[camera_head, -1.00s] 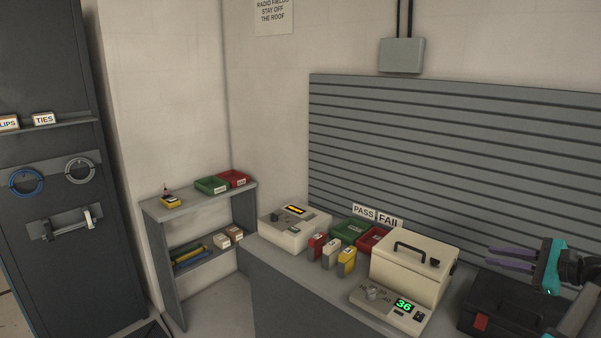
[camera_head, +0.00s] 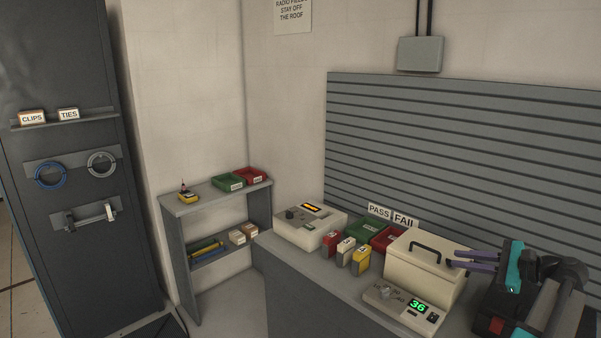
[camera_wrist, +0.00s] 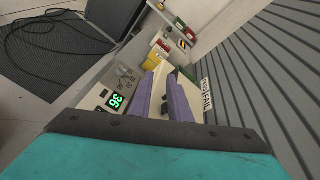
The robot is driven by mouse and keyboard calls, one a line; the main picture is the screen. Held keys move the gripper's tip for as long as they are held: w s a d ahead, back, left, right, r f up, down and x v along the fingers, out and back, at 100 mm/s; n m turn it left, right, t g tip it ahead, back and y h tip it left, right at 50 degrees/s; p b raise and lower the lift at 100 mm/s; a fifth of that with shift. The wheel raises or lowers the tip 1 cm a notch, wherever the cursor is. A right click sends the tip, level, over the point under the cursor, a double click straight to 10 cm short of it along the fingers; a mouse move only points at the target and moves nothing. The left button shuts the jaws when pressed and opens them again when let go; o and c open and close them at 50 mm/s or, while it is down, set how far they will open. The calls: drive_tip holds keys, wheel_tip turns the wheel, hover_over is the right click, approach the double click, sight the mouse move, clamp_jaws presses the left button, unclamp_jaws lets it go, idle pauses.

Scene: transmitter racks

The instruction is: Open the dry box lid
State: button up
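The dry box (camera_head: 420,273) is a cream box with a dark carrying handle on its lid (camera_head: 408,247), on the bench at the right. Its lid looks shut. My gripper (camera_head: 461,258) has two purple fingers and points left at the box's right end. The fingers are apart with nothing visibly held, and their tips overlap the box's right edge in the head view; I cannot tell whether they touch it. In the wrist view my gripper (camera_wrist: 160,75) reaches over the cream box (camera_wrist: 191,91), hiding much of it.
A meter reading 36 (camera_head: 386,294) sits in front of the box. Red, white and yellow blocks (camera_head: 345,251), green and red bins (camera_head: 368,231) and a cream instrument (camera_head: 306,229) stand to the left. A slatted panel (camera_head: 460,150) rises behind.

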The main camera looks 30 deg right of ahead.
drive_tip(key=w+a+f+n+g+y+b, duration=0.1)
drive_tip(key=w+a+f+g+y, duration=0.15)
drive_tip(key=w+a+f, duration=0.75)
drive_tip(key=w+a+f+n+g+y, duration=0.25)
drive_tip(key=w+a+f, duration=0.45)
drive_tip(key=a, duration=0.5)
drive_tip(key=a+f+n+g+y+b, duration=0.1)
drive_tip(key=a+f+n+g, duration=0.15)
drive_tip(key=a+f, duration=0.9)
drive_tip(key=a+f+n+g+y+b, duration=0.1)
drive_tip(key=a+f+g, duration=0.2)
drive_tip(key=a+f, duration=0.8)
drive_tip(key=s+a+f+n+g+h, duration=0.1)
drive_tip(key=s+a+f+g, duration=0.1)
drive_tip(key=s+a+f, duration=0.35)
drive_tip(key=s+a+f+n+g, duration=0.2)
drive_tip(key=a, duration=0.7)
drive_tip(key=s+a+f+n+g+h+b, duration=0.1)
drive_tip(key=s+a+f+n+g+h, duration=0.15)
drive_tip(key=s+a+f, duration=0.35)
drive_tip(key=s+a+f+n+g+h+b, duration=0.1)
drive_tip(key=s+f+n+g+h, duration=0.2)
drive_tip(key=s, duration=0.5)
drive_tip(key=s+d+f+n+h, duration=0.5)
drive_tip(key=s+d+n, duration=0.3)
drive_tip(key=n, duration=0.2)
drive_tip(key=shift+d+f+n+t, duration=0.2)
drive_tip(key=shift+f+n+t, duration=0.15)
drive_tip(key=shift+f, duration=0.4)
